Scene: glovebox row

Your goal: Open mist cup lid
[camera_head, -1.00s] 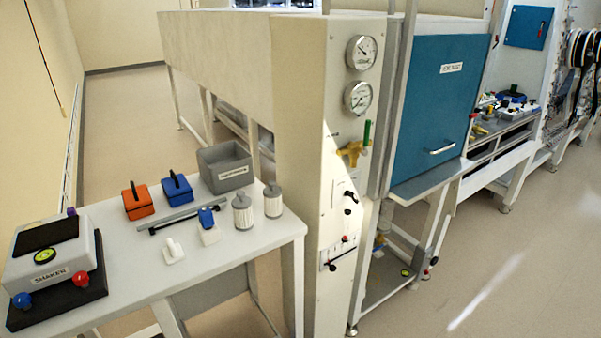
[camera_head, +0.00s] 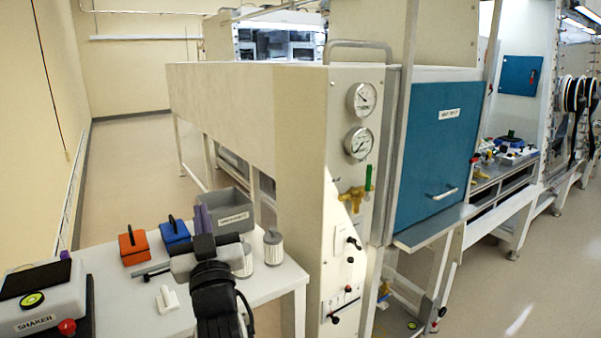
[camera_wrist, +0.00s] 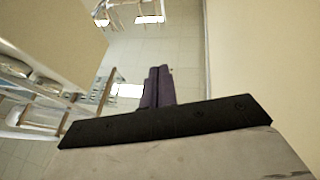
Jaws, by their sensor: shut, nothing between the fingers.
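My gripper (camera_head: 203,218) has purple fingers, pointing up above the white bench, in front of the grey bin. In the wrist view the two fingers (camera_wrist: 157,87) are together and empty, with floor and wall beyond. I cannot tell for certain which object is the mist cup. A small white item with a blue top, seen earlier on the bench, is now hidden behind my gripper and arm. Two lidded pale canisters stand at the bench's right end: the right one (camera_head: 273,247) is clear, the left one (camera_head: 245,262) is partly covered by my arm.
The white bench (camera_head: 135,312) also holds an orange box (camera_head: 133,246), a blue box (camera_head: 176,235), a labelled grey bin (camera_head: 235,215), a white piece (camera_head: 167,299) and a shaker (camera_head: 40,300). The glovebox end panel (camera_head: 352,215) with gauges rises right of the bench.

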